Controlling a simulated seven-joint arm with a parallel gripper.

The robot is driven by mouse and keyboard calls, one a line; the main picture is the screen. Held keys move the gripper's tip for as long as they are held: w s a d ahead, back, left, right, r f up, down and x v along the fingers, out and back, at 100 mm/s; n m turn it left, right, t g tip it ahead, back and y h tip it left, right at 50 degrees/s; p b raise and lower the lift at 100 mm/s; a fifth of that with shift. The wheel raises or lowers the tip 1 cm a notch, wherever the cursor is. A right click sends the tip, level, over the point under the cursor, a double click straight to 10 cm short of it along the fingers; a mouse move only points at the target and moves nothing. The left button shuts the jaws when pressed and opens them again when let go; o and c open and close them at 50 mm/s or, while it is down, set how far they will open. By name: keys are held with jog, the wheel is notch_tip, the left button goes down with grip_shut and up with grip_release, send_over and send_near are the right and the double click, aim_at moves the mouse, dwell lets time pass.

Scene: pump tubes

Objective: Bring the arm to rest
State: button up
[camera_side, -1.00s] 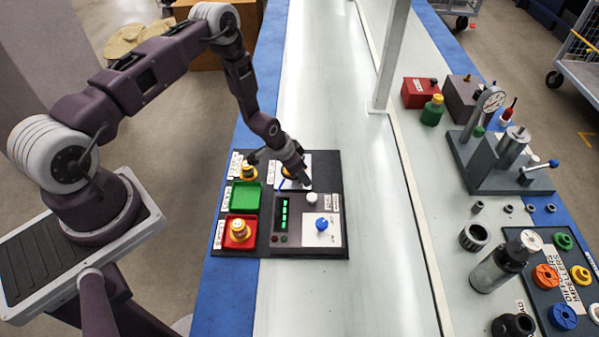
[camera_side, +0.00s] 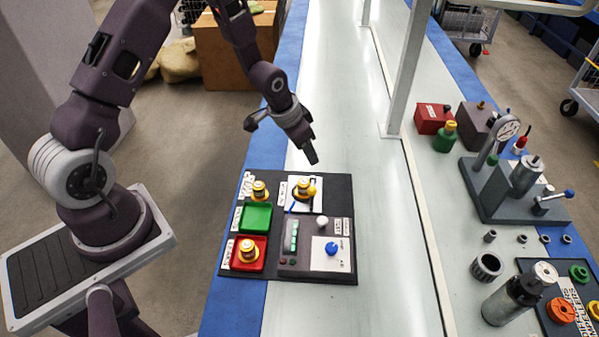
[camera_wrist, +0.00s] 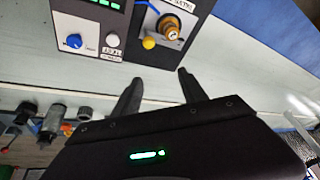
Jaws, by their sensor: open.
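My gripper (camera_side: 311,157) is raised above the white bench surface, beyond the far edge of the black control panel (camera_side: 342,190). In the wrist view my gripper (camera_wrist: 158,88) shows two dark fingers spread apart with nothing between them. One brass-and-yellow pump tube (camera_side: 304,187) stands on the panel's upper white pad, and it also shows in the wrist view (camera_wrist: 169,27). A second tube (camera_side: 259,190) stands at the panel's upper left. A third tube (camera_side: 249,250) stands in the red tray (camera_side: 236,264). The green tray (camera_side: 257,217) is empty.
A white post (camera_side: 408,75) rises from the bench behind my gripper. The bench strip between panel and post is clear.

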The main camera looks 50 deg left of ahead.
jog(key=w+d+v, duration=0.1)
jog(key=d+v, duration=0.1)
jog(key=v, duration=1.3)
jog(key=s+d+r, duration=0.1)
jog(key=s+r, duration=0.3)
jog(key=s, duration=0.4)
jog(key=s+d+r+n, duration=0.1)
jog(key=s+d+r, duration=0.1)
jog(key=s+r, duration=0.3)
jog(key=s+d+r+n+t, duration=0.1)
jog(key=s+r, duration=0.3)
jog(key=s, duration=0.7)
jog(key=shift+s+d, duration=0.2)
jog(key=shift+d, duration=0.3)
jog(key=shift+r, duration=0.2)
